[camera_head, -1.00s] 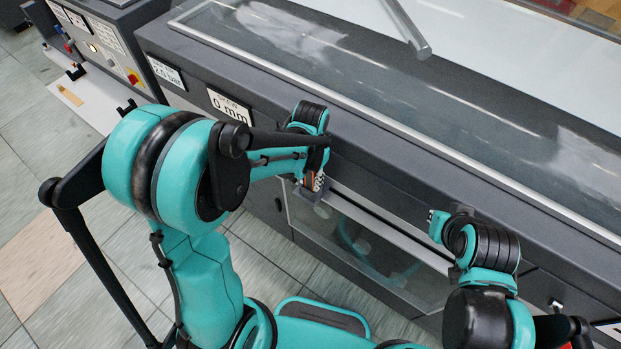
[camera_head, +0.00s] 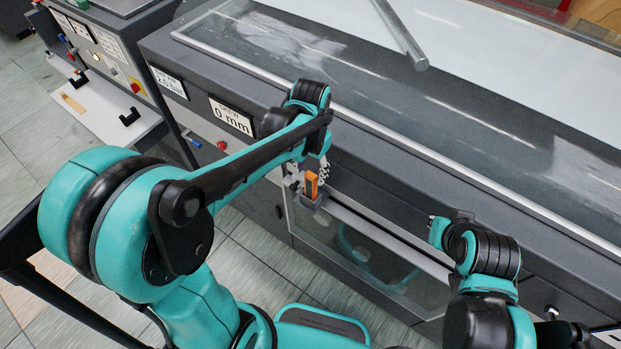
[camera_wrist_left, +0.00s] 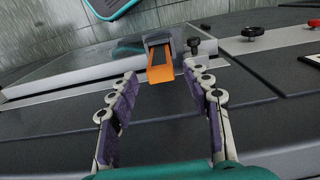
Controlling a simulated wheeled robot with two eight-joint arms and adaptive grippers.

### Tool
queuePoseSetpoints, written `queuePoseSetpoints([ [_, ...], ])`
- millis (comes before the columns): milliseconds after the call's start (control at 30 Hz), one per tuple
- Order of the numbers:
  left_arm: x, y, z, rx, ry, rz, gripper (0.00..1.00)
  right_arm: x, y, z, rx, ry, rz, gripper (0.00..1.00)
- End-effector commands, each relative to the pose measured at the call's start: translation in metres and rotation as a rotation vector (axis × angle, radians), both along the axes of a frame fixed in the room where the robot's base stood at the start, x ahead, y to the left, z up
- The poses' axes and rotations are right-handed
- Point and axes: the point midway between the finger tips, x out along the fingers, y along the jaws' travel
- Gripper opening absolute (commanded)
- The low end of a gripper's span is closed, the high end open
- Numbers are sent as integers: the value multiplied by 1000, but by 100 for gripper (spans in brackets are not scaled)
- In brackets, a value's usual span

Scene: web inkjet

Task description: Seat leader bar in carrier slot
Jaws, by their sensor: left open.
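An orange bar with a dark strip along it, which I take for the leader bar (camera_head: 311,186), stands in a small grey bracket, the carrier (camera_head: 310,203), on the front of the machine. In the left wrist view the orange bar (camera_wrist_left: 160,68) lies just beyond and between the fingertips, its far end in the grey carrier (camera_wrist_left: 157,39). My left gripper (camera_head: 308,178) is open around the near end of the bar; the wrist view shows both fingers (camera_wrist_left: 160,82) apart, with gaps beside the bar. My right arm's end (camera_head: 438,230) is at right, its fingers not discernible.
A silver rail (camera_head: 385,236) runs along the machine front, right of the carrier. A side shelf (camera_head: 105,110) holds black cradles at left.

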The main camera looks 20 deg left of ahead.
Motion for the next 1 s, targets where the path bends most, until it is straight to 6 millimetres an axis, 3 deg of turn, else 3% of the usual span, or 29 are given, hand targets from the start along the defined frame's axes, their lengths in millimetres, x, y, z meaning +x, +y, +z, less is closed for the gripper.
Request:
queuePoseSetpoints([
  [100,0,0,19,0,0,0,49,0,0,4,0,0,0,0],
  [333,-8,4,37,-5,-39,22,49,0,0,4,0,0,0,0],
  [700,-76,35,67,-63,-414,233,49,0,0,4,0,0,0,0],
  [1000,-102,47,65,-106,-603,332,49,0,0,4,0,0,0,0],
])
